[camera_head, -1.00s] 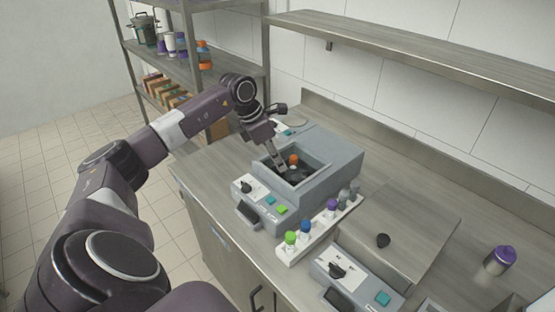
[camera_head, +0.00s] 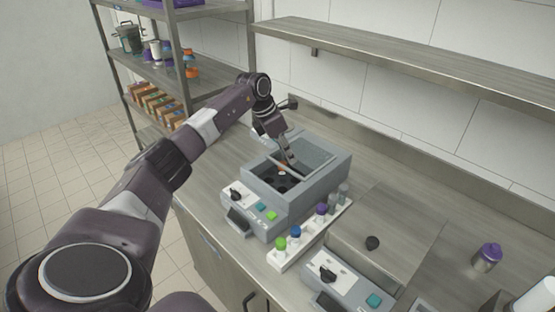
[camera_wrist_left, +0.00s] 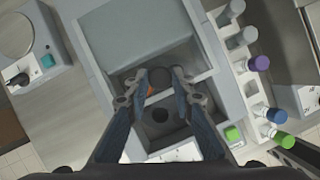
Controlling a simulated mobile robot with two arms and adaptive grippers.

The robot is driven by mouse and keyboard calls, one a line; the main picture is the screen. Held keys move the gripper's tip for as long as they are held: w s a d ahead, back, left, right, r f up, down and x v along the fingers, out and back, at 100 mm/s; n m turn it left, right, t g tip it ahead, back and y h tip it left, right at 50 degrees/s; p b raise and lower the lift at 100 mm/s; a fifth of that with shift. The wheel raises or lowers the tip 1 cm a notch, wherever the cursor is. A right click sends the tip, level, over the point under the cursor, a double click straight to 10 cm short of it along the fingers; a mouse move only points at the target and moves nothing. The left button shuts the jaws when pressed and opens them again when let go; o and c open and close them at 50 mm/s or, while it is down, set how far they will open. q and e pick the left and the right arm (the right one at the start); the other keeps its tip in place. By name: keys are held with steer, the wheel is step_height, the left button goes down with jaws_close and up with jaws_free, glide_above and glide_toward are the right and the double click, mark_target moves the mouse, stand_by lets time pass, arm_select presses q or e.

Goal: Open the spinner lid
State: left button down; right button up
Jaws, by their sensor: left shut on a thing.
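The spinner is a grey box (camera_head: 325,177) on the counter, with a dark rotor well (camera_head: 266,181) open at its front half. Its grey, see-through-looking lid (camera_head: 312,151) covers the back half; in the left wrist view the lid (camera_wrist_left: 140,45) lies flat beyond the fingers. A small orange-topped thing shows by the fingers. My right gripper is not in view.
A white rack (camera_head: 290,250) of capped tubes stands right of the spinner. A second device (camera_head: 345,285) with a closed panel and dark knob is farther right, then a purple-capped jar (camera_head: 487,256). Shelves (camera_head: 165,87) stand behind left. A wall shelf (camera_head: 400,60) runs above the counter.

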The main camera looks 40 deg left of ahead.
mark_target(302, 156)
arm_select(q)
steer(key=shift+w+d+b, duration=0.15)
steer(key=shift+w+b, duration=0.4)
steer(key=shift+w, duration=1.9)
steer(key=c, duration=1.7)
jaws_free()
steer(key=shift+o, duration=0.2)
steer(key=shift+r, duration=0.15)
steer(key=v, duration=1.2)
